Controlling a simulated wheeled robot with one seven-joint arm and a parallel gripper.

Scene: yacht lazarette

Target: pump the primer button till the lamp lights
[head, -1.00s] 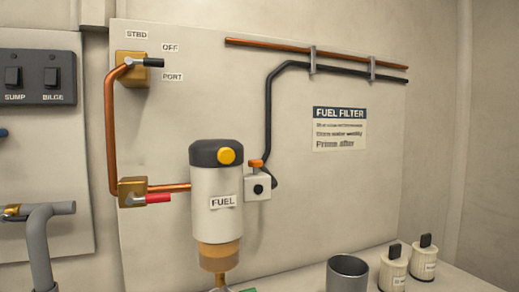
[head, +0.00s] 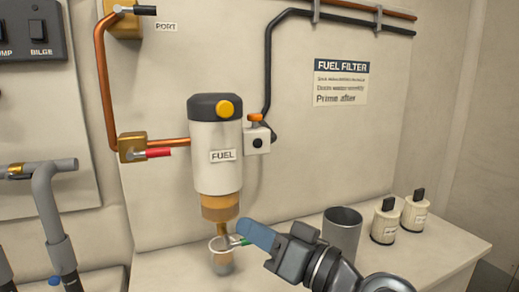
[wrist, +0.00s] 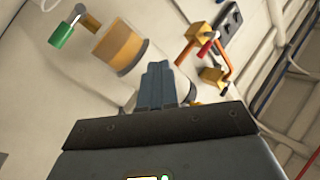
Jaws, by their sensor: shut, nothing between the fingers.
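The fuel filter (head: 217,165) is a white cylinder with a dark cap and an amber bowl below. A round yellow button (head: 225,109) sits on the front of the cap, apparently the primer button. Beside it is a small white box (head: 257,140) with an orange knob on top and a dark round spot on its face; I cannot tell whether that spot is the lamp. No lit lamp shows. My gripper (head: 246,229) is shut and empty, below the bowl by the green-handled drain, well under the button. In the wrist view its blue fingers (wrist: 157,86) point toward the filter; the button is not visible there.
A small cup (head: 221,258) stands under the drain, close to my gripper. A grey cup (head: 342,232) and two cream canisters (head: 385,223) stand right on the bench. A red-handled valve (head: 145,153) and copper pipe are left. The panel right of the filter is open.

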